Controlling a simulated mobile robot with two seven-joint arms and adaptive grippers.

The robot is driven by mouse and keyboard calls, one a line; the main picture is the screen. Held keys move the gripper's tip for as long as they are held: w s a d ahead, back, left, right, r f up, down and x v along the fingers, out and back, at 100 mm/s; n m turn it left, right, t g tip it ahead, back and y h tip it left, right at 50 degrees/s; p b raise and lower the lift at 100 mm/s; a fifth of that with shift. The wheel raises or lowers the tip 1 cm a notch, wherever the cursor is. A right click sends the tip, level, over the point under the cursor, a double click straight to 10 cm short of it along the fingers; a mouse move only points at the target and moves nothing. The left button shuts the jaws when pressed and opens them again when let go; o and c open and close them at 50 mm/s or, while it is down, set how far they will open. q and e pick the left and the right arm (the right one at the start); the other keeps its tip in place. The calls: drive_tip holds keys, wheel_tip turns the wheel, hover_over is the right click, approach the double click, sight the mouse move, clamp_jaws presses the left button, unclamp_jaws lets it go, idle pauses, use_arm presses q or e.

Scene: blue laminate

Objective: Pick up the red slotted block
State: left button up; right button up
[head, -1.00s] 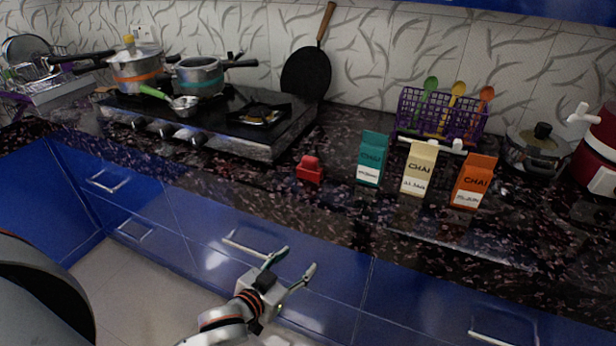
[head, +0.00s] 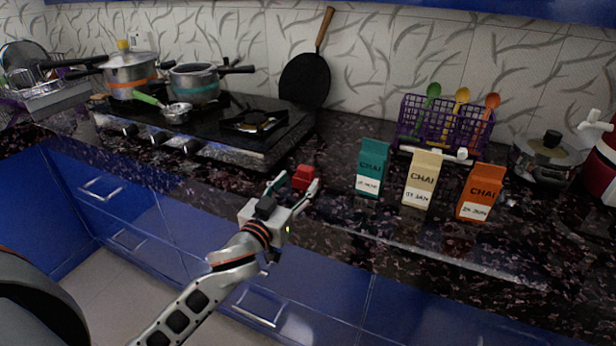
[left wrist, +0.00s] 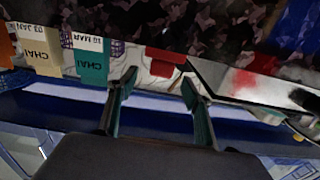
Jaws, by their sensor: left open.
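The red slotted block (head: 305,177) sits on the dark speckled counter, left of the teal carton. My left gripper (head: 296,187) is open, with its fingers at the block's near side; part of the block is hidden behind a fingertip. In the left wrist view the red block (left wrist: 164,61) shows just beyond and between the open fingertips of my left gripper (left wrist: 159,80). I see no grip on the block. My right gripper is in neither view.
A teal carton (head: 371,168), a cream carton (head: 422,180) and an orange carton (head: 480,192) stand right of the block. The stove (head: 235,128) with pots is at left. A purple basket (head: 440,123) stands behind. The counter (head: 330,205) between block and front edge is clear.

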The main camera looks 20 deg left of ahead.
use_arm(q)
drive_tip(key=shift+w, duration=0.75)
drive_tip(key=w, duration=0.4)
drive_tip(key=shift+a+f+b, duration=0.2)
drive_tip(key=shift+f+b, duration=0.15)
drive_tip(key=shift+w, duration=0.45)
drive_tip(key=c, duration=1)
wheel_tip(320, 180, up, 10)
drive_tip(key=p, duration=0.3)
drive_tip(key=shift+f, duration=0.25)
wheel_tip(320, 180, up, 9)
drive_tip(key=p, duration=0.3)
hover_over(304, 176)
drive_tip(key=w, duration=0.1)
drive_tip(key=shift+w+r, duration=0.15)
drive_tip(key=shift+r, duration=0.65)
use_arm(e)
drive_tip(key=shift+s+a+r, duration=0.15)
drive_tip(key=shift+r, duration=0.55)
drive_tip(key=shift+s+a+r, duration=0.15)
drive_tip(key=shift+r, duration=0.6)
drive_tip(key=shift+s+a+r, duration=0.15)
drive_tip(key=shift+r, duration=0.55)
